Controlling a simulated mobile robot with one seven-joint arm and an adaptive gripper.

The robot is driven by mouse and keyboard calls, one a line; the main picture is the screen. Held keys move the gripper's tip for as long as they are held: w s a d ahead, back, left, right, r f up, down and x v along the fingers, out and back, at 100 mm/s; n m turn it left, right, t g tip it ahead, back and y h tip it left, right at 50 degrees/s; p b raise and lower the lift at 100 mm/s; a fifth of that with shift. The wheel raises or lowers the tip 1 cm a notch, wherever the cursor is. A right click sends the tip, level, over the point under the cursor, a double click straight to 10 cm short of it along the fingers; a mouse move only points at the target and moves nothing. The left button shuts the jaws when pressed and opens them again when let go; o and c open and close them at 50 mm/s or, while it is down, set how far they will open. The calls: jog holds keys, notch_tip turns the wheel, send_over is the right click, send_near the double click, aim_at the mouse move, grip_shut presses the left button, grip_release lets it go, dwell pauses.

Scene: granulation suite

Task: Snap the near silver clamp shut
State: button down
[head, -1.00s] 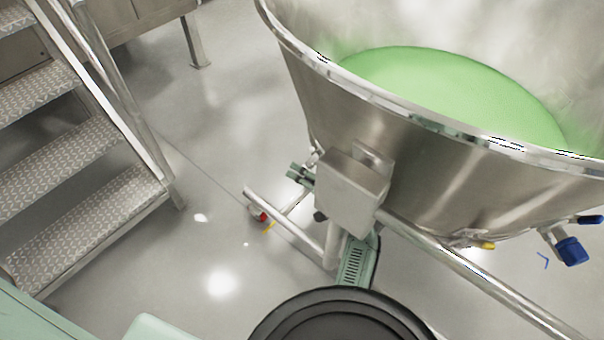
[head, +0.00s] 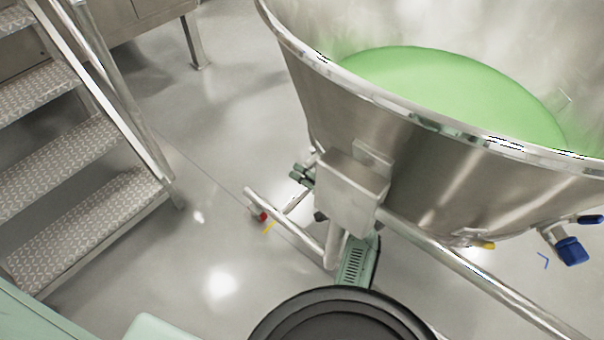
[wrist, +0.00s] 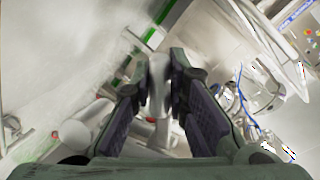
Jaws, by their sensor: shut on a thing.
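In the wrist view, my gripper (wrist: 158,88) has its two dark fingers on either side of a silver piece, which looks like the near silver clamp (wrist: 157,68). The fingers are shut on it, and their pads cover part of its sides. In the head view, a small part of my gripper (head: 302,175) shows at the left of a steel box under the bowl. The clamp cannot be made out there, and most of my arm is hidden behind the bowl and box.
A large steel bowl (head: 400,135) holds green powder (head: 450,85). A steel box (head: 350,190) is fixed to its side. Steel tube legs (head: 480,275) run beneath it. Metal steps (head: 85,190) stand at the left. The floor (head: 215,240) between is clear.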

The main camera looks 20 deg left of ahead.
dwell(0.3)
jog(key=m, duration=0.1)
jog(key=r+y, duration=0.1)
jog(key=m+p, duration=0.1)
jog(key=shift+s+a+r+m, duration=0.25)
jog(key=shift+s+r+m, duration=0.05)
jog(key=shift+s, duration=0.05)
jog(key=m, duration=0.1)
jog(key=r+m+y, duration=0.1)
jog(key=r+m+p, duration=0.1)
jog(key=shift+s+a+y, duration=0.25)
jog(key=shift+y, duration=0.15)
jog(key=shift+r+m+y, duration=0.4)
jog(key=shift+r+m, duration=0.25)
jog(key=shift+m, duration=0.45)
jog(key=shift+w+d+r+m+t+y+p, duration=0.1)
jog(key=shift+r+m+t+y+p, duration=0.2)
jog(key=shift+m, duration=0.45)
jog(key=shift+r+m+t+y+p, duration=0.1)
jog(key=shift+r+m+t+p, duration=0.15)
jog(key=shift+r+m, duration=0.35)
jog(key=shift+f+m, duration=0.1)
jog(key=shift+m, duration=0.15)
jog(key=c, duration=1.6)
grip_release()
jog(key=shift+o, duration=0.2)
